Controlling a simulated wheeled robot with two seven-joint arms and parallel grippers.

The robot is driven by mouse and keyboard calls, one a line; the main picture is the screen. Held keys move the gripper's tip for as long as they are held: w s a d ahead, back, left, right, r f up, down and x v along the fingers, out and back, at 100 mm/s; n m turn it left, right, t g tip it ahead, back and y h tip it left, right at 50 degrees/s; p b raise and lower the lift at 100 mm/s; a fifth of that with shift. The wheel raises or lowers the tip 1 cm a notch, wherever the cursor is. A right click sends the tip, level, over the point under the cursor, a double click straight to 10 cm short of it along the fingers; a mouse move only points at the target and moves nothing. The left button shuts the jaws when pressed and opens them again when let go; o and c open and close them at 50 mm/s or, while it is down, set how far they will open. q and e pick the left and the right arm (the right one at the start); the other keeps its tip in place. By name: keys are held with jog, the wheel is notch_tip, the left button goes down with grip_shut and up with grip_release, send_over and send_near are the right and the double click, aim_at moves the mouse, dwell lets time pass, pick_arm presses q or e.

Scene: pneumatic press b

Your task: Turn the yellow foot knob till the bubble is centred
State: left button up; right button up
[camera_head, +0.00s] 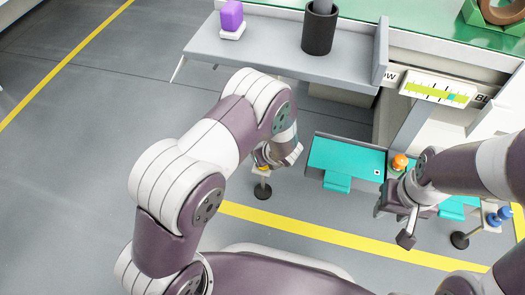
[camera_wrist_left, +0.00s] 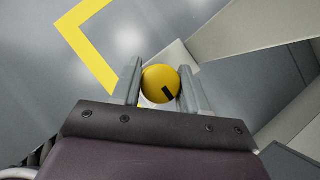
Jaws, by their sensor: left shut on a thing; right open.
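The yellow foot knob (camera_wrist_left: 160,84) is round with a black mark, and sits between the two fingers of my left gripper (camera_wrist_left: 160,92) in the left wrist view. The gripper is shut on it. The level gauge (camera_head: 438,90) is a white strip with ticks and a yellow-green band. A small teal patch (camera_head: 452,97), apparently the bubble, lies right of the band's middle. My right gripper (camera_head: 394,222) is open and empty at the right.
A teal panel (camera_head: 345,158), an orange knob (camera_head: 400,161) and a blue knob (camera_head: 501,215) are near my right arm. The floor at left is clear.

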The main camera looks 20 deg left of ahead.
pick_arm(q)
jog(key=shift+m+t+h+b, duration=0.6)
jog(key=shift+m+h+b, duration=0.3)
jog(key=shift+m+b, duration=1.1)
jog(key=shift+m+t+h+b, duration=0.3)
jog(key=shift+m+h+b, duration=1.25)
jog(key=shift+b, duration=1.85)
jog(key=shift+m+y, duration=0.35)
jog(key=o, duration=1.3)
jog(key=shift+c, duration=0.2)
jog(key=shift+r, duration=0.1)
